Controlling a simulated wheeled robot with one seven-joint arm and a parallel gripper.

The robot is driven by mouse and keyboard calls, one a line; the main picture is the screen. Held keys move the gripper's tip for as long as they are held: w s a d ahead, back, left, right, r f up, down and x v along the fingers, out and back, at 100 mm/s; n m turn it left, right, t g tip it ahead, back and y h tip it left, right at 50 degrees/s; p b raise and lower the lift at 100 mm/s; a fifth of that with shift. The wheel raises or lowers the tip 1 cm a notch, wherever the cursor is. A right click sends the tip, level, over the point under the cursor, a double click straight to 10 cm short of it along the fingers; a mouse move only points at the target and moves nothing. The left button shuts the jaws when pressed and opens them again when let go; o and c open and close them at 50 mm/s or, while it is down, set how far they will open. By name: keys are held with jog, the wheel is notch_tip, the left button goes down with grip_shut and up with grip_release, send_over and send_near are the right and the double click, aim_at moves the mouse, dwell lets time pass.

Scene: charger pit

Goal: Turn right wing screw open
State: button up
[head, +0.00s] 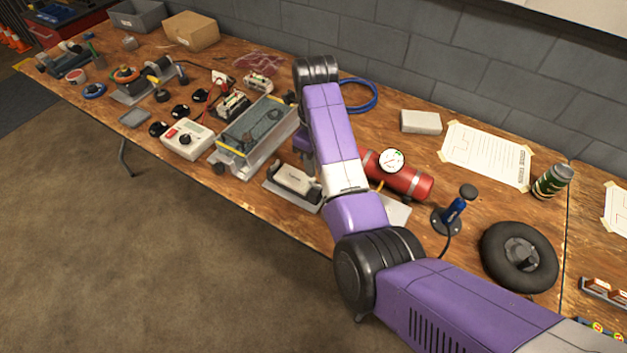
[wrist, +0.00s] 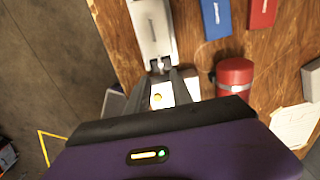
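A pale grey holder (wrist: 150,28) with a rounded body lies on the table. It also shows in the head view (head: 296,181), on a metal base left of my arm. A small dark fitting at its near end, possibly the right wing screw (wrist: 157,66), is too small to make out clearly. My gripper (wrist: 163,73) has its fingertips at this end in the wrist view. I cannot tell whether they touch the fitting or how far apart they are. The gripper is hidden behind my arm in the head view.
A red cylinder (head: 402,178) with a gauge lies right of my arm. A metal tray device (head: 256,135) stands left of the holder. In the wrist view, a blue box (wrist: 215,18) and a red box (wrist: 262,12) lie beyond.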

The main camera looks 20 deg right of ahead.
aim_at(315, 183)
notch_tip(315, 183, down, 8)
jog(key=shift+r, duration=0.25)
grip_shut()
